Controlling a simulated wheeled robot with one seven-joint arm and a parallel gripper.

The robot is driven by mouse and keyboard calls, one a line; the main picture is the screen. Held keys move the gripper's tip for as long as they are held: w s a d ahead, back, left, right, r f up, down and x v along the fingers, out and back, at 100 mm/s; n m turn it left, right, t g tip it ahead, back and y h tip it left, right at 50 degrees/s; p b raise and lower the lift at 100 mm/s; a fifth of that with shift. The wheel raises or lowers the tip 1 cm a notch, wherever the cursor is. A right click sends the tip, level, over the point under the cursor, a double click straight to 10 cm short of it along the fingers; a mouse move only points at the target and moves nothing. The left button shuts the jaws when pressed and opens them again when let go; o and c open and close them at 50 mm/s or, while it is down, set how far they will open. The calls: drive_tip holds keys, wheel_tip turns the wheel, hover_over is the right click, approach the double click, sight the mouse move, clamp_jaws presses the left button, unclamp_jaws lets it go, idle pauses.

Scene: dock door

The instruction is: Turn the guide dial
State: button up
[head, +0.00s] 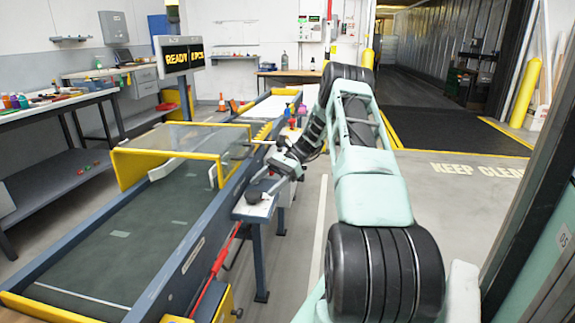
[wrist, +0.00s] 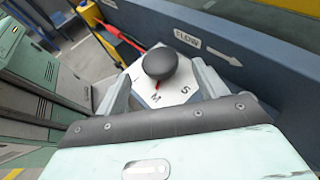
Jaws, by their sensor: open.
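The guide dial (wrist: 160,64) is a dark round knob on a white plate (wrist: 178,95) marked with the letters M and S. A small red mark shows at its lower edge, near the M. My gripper (wrist: 160,85) is open, with one finger at each side of the plate and the knob between them; I cannot tell whether they touch it. In the head view the dial (head: 257,190) sits on a small shelf at the conveyor's right side, with my gripper (head: 268,181) at it.
The conveyor (head: 115,240) has a dark belt and a yellow-framed clear guard (head: 185,140). A red bar (head: 215,272) runs along its right side. In the wrist view a blue side rail (wrist: 240,55) with a flow arrow lies behind the dial. The floor (head: 300,250) to the right is open.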

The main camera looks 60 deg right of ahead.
drive_tip(key=v, duration=1.4)
drive_tip(key=shift+s+d, duration=0.15)
drive_tip(key=shift+d, duration=0.2)
drive_tip(key=shift+r, duration=0.1)
